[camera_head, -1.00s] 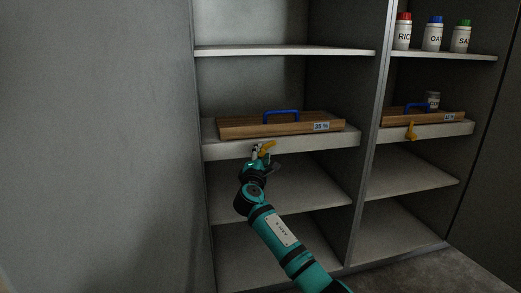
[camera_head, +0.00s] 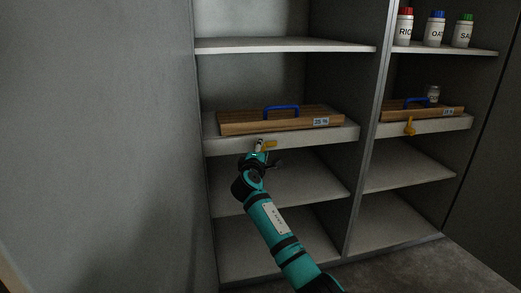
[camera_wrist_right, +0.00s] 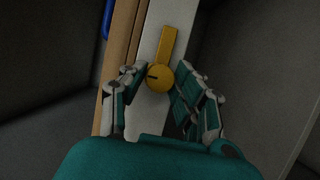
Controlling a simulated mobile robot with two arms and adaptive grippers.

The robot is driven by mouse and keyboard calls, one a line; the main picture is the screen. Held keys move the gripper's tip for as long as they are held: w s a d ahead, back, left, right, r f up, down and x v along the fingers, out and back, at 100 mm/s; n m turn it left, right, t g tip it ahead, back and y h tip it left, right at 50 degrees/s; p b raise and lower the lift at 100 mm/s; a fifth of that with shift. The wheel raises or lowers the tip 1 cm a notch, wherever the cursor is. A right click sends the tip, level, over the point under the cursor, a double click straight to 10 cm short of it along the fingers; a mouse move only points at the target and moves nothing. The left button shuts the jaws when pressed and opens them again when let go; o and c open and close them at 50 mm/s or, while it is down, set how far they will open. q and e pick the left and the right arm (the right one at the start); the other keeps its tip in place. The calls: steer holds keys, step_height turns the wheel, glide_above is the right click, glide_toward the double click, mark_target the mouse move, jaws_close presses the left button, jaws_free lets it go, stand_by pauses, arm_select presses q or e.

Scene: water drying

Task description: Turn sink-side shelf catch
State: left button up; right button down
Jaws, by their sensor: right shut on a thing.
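The near shelf's yellow catch (camera_head: 268,144) is on the front edge of the shelf board (camera_head: 325,136). Its lever points right, roughly along the edge. In the right wrist view, the catch (camera_wrist_right: 159,75) shows a round hub with a dark slot and a straight lever lying along the pale edge. My right gripper (camera_head: 259,147) is at the catch, its fingers on both sides of the hub (camera_wrist_right: 160,80) and shut on it. The exact contact is hard to see in the dark. My left gripper is not in view.
A wooden board with a blue handle (camera_head: 280,119) lies on this shelf. The right bay holds a similar board (camera_head: 420,111), a second yellow catch (camera_head: 410,126) pointing up and down, and labelled jars (camera_head: 434,30) above. A divider (camera_head: 370,150) separates the bays. Lower shelves are empty.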

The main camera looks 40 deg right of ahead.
steer(key=shift+f, duration=0.1)
steer(key=c, duration=1)
jaws_free()
steer(key=shift+s, duration=0.1)
steer(key=v, duration=1.2)
